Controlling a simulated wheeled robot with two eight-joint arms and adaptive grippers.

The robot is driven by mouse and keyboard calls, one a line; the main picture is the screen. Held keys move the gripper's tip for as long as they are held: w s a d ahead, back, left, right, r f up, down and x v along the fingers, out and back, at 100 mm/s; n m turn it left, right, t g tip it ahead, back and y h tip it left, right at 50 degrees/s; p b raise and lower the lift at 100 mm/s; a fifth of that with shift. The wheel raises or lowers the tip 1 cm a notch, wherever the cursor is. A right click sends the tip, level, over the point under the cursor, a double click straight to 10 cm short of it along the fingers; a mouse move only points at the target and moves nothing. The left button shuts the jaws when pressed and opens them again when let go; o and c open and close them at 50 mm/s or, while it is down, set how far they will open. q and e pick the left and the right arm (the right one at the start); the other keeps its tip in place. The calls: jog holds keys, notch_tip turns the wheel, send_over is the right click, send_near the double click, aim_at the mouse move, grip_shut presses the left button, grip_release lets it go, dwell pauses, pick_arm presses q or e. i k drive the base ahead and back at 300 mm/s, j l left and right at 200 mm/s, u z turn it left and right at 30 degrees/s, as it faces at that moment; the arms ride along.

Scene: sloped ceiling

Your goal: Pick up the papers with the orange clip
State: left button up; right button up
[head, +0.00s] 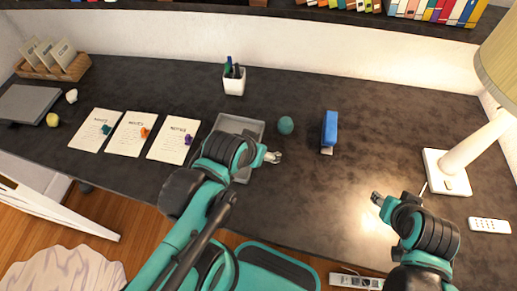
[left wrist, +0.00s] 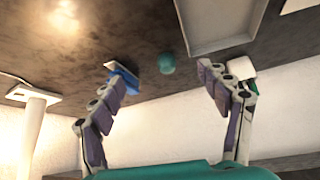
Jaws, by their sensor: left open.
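Three sheets of paper headed "NOTES" lie in a row on the left of the dark desk in the head view. The papers with the orange clip (head: 127,135) are the middle sheet, and the orange clip (head: 144,132) sits on its right side. My left gripper (head: 275,157) is over the desk, right of the papers and beside the grey tray. In the left wrist view my left gripper (left wrist: 160,85) has its fingers spread, with nothing between them. My right gripper (head: 377,198) is over the desk's right side, small in view, its jaw opening unclear.
Papers with a teal clip (head: 95,131) and a purple clip (head: 174,141) flank the middle sheet. A grey tray (head: 236,123), teal ball (head: 286,125), blue stapler-like object (head: 329,130), pen cup (head: 234,80) and lamp (head: 452,172) stand on the desk.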

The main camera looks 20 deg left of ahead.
aim_at(129, 138)
jog(key=u, duration=0.4)
jog(key=j+u, duration=0.1)
jog(key=u, duration=0.3)
jog(key=k+u, duration=0.1)
jog(key=u, duration=0.3)
jog(key=j+u, duration=0.15)
jog(key=u, duration=0.7)
jog(key=z, duration=2.1)
jog(key=u, duration=2.1)
jog(key=z, duration=0.25)
